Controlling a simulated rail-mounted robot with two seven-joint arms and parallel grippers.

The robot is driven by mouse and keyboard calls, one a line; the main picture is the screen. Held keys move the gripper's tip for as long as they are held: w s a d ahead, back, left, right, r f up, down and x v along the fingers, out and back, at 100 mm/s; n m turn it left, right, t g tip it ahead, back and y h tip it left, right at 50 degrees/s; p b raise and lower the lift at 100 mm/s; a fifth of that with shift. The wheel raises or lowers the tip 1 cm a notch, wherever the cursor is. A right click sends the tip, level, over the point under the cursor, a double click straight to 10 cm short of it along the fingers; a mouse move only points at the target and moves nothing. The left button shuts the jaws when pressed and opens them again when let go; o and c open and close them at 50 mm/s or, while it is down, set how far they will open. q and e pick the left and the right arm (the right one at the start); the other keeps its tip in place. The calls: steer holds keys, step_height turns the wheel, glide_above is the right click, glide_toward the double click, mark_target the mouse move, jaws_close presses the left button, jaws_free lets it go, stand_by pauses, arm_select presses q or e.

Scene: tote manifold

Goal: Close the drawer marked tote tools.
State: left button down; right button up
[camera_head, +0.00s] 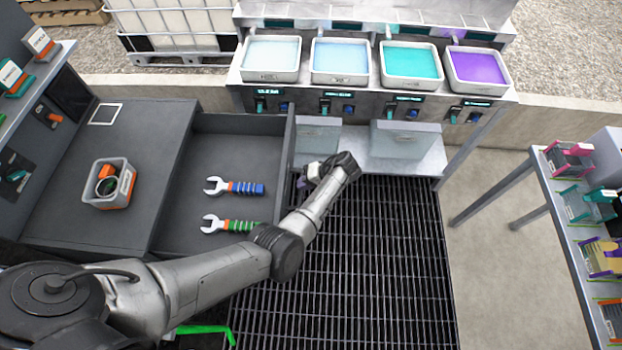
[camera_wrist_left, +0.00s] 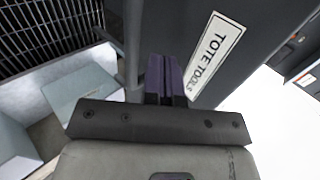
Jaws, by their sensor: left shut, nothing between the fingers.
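The dark grey drawer (camera_head: 238,152) stands pulled out to the right of its cabinet in the head view. Inside lie a wrench with a blue handle (camera_head: 245,188) and one with a green handle (camera_head: 240,226). The drawer's front bears the white label TOTE TOOLS (camera_wrist_left: 215,52) in the left wrist view. My left gripper (camera_head: 303,183) is beside the outer face of the drawer front, shut and empty. Its purple fingers (camera_wrist_left: 163,75) lie close to the front beside the label; whether they touch it I cannot tell. My right gripper is not in view.
A grey bin (camera_head: 87,196) sits on the cabinet top. Dark floor grating (camera_head: 370,255) lies right of the drawer. Behind is a bench with several trays of coloured liquid (camera_head: 411,82). A shelf with coloured holders (camera_head: 545,165) stands at the right.

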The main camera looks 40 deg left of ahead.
arm_select(q)
steer(key=shift+x, duration=2)
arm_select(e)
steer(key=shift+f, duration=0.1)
